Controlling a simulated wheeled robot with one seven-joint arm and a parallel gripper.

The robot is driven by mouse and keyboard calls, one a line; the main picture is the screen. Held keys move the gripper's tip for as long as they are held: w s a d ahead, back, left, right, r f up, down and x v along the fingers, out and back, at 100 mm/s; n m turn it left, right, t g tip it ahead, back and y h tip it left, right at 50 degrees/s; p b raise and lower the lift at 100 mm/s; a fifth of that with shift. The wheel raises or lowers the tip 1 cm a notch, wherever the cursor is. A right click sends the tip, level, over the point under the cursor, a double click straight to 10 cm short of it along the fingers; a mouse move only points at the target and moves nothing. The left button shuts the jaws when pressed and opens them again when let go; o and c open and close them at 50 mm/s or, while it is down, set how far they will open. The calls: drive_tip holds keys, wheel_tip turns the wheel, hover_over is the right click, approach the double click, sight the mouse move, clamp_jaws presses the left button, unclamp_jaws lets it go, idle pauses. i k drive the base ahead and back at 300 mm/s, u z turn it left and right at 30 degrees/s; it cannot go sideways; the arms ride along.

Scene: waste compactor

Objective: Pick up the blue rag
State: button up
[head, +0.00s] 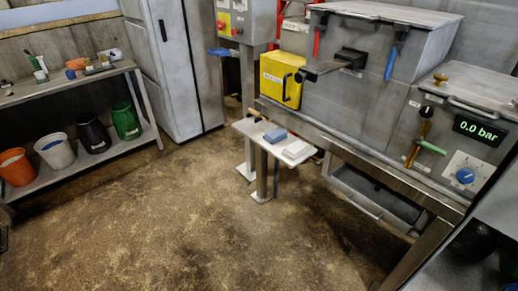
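A small blue folded piece, which looks like the blue rag (275,135), lies flat on a narrow white shelf (262,147) below the front of the compactor. A pale folded piece (297,149) lies beside it on the right. Another flat blue thing (219,51) sits higher up, beside the grey control box; I cannot tell what it is. My gripper is not in view.
The grey compactor (350,60) stands behind the shelf, with a metal rail along its front. A yellow container (281,77) is behind the shelf. A bench (70,84) with buckets is at left. The brown floor (190,215) in the middle is clear.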

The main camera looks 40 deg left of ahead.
sight(276, 135)
drive_tip(key=k, duration=0.75)
drive_tip(key=u, duration=0.85)
drive_tip(key=i, duration=2.5)
